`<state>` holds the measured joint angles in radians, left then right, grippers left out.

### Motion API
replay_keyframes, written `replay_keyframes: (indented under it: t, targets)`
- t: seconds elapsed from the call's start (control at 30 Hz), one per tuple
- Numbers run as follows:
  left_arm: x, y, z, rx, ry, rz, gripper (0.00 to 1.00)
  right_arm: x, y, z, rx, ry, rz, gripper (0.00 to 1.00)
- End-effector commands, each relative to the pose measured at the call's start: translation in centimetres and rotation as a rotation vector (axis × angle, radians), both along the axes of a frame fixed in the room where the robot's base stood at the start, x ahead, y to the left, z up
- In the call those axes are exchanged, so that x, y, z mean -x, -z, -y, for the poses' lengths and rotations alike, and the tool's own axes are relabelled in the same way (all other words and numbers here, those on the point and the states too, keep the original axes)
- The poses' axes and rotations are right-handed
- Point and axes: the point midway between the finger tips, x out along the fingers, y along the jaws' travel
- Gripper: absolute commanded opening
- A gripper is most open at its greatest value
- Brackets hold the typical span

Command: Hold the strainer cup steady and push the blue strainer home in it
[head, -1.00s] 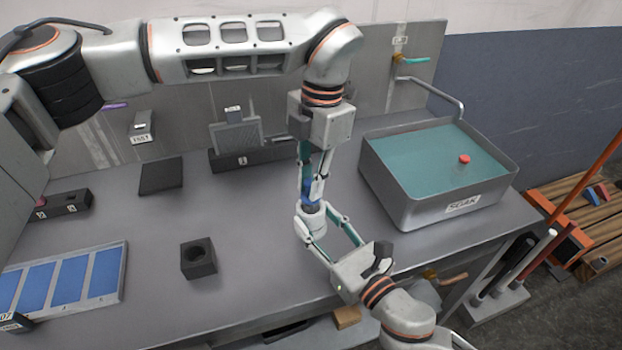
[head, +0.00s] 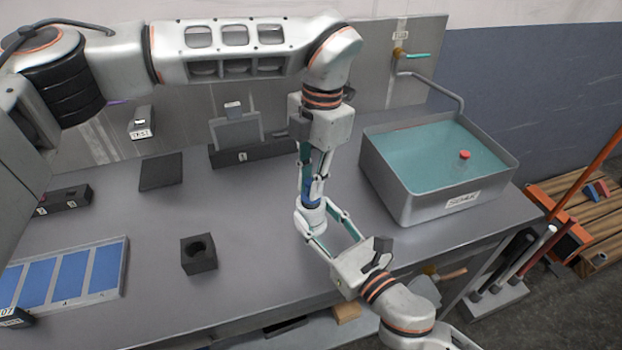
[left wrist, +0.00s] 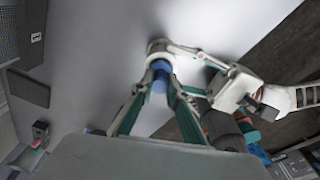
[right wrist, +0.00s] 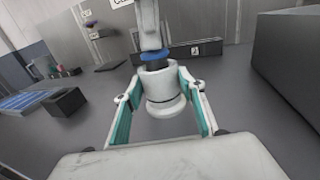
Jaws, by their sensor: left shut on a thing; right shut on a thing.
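The blue strainer (head: 310,187) is gripped from above by my left gripper (head: 312,193). It also shows between the left fingers in the left wrist view (left wrist: 160,76). The white strainer cup (head: 311,217) is directly below it, clasped from the side by my right gripper (head: 325,231). In the right wrist view the cup (right wrist: 162,88) stands upright between the fingers, with a blue band (right wrist: 154,57) of the strainer at its mouth. The strainer's lower part is hidden, so its depth in the cup cannot be told. The cup appears held above the bench.
A steel soak tank (head: 403,203) with teal liquid stands to the right. A black block with a round hole (head: 199,262) and a tray with blue panels (head: 122,262) are on the left. The grey bench (head: 250,215) is clear between block and grippers.

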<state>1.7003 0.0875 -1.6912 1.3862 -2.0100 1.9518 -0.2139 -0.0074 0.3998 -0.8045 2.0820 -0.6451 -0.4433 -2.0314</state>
Motion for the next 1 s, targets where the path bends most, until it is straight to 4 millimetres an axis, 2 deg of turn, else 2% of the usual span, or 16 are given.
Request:
replay_keyframes:
  t: [1.0]
  targets:
    - [0.0, 1.3, 0.0, -0.001, 0.001, -0.001, 0.00, 0.0, -0.1, 0.0, -0.001, 0.000, 0.001, 0.15]
